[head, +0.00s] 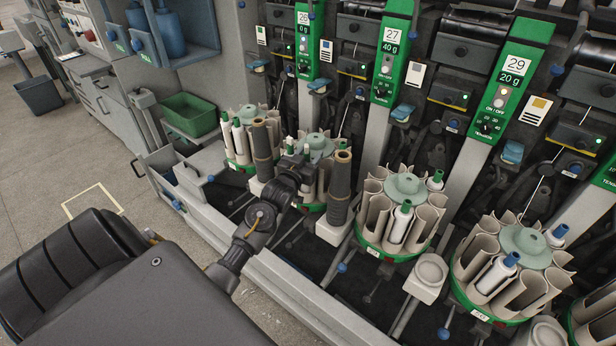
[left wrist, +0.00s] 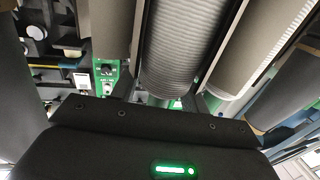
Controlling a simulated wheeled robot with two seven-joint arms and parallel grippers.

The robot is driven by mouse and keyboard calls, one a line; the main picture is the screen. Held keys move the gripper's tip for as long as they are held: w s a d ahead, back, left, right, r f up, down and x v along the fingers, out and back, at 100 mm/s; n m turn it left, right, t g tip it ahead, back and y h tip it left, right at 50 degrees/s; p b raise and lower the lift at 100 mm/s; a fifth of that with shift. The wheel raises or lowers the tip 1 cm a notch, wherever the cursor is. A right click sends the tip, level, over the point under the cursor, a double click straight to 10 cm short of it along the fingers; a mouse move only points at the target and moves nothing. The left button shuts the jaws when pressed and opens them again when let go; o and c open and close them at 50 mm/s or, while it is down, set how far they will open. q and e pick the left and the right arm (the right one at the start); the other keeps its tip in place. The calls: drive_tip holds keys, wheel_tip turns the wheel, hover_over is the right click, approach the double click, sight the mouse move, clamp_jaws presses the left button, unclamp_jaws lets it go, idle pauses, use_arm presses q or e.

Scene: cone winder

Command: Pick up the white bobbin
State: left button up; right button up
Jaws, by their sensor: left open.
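Several white bobbins stand in the round magazines. One with a green tip (head: 400,222) is in the magazine under unit 27, and one with a blue tip (head: 497,274) is in the magazine at the lower right. Another green-tipped one (head: 238,136) is in the magazine at the left. I cannot tell which is meant. My left gripper (head: 302,164) is over the middle magazine, between two dark wound packages. In the left wrist view it is open, with a grey ribbed cylinder (left wrist: 180,50) showing between its fingers. My right gripper is not in view.
Dark wound packages (head: 262,150) and (head: 341,188) stand upright close on both sides of my left gripper. Green unit panels (head: 393,48) and grey struts rise behind. A green bin (head: 189,115) is at the left.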

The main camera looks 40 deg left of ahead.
use_arm(q)
drive_tip(key=shift+c, duration=0.2)
drive_tip(key=c, duration=0.9)
drive_tip(key=shift+c, duration=0.2)
